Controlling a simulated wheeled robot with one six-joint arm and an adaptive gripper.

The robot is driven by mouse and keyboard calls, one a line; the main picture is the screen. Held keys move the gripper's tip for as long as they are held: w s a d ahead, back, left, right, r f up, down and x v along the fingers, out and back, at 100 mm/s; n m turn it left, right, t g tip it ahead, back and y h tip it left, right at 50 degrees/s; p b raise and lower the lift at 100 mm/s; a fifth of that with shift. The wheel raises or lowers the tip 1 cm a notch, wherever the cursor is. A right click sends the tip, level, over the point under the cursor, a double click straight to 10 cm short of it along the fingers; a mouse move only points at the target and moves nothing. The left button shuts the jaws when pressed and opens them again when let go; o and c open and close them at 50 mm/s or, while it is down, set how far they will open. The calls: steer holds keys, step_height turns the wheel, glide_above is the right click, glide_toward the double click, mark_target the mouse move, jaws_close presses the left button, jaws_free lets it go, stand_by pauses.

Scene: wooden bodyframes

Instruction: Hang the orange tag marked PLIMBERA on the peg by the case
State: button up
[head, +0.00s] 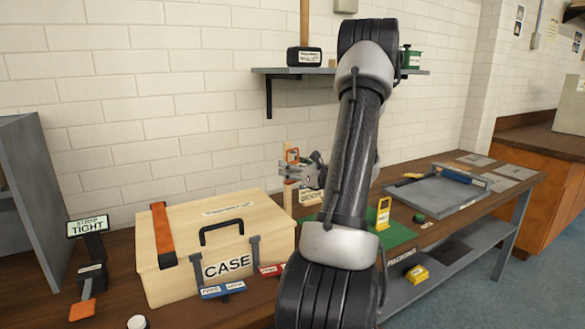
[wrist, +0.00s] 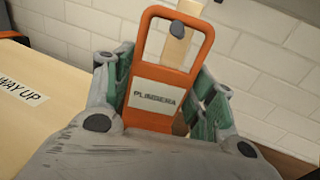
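The orange tag (head: 291,153) is a frame with a large opening and a white label reading PLIMBERA. In the wrist view the tag (wrist: 163,95) faces me, upright and slightly tilted. The dark end of a peg (wrist: 178,30) on a pale wooden post shows inside the opening, close under the tag's top bar. My gripper (head: 300,170) is at the tag, right of the case. In the wrist view my gripper's green-padded fingers (wrist: 160,75) stand spread on either side of the tag. They look open; light contact at the edges is hard to judge.
The pale wooden case (head: 215,245), with an orange strap and black handle, stands at left on the bench. A shelf (head: 320,71) is on the wall above. A green mat with a yellow item (head: 383,214) and a grey tray (head: 435,195) lie to the right.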

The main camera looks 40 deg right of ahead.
steer(key=shift+o, duration=1.3)
steer(key=s, duration=1.2)
steer(key=shift+d, duration=0.2)
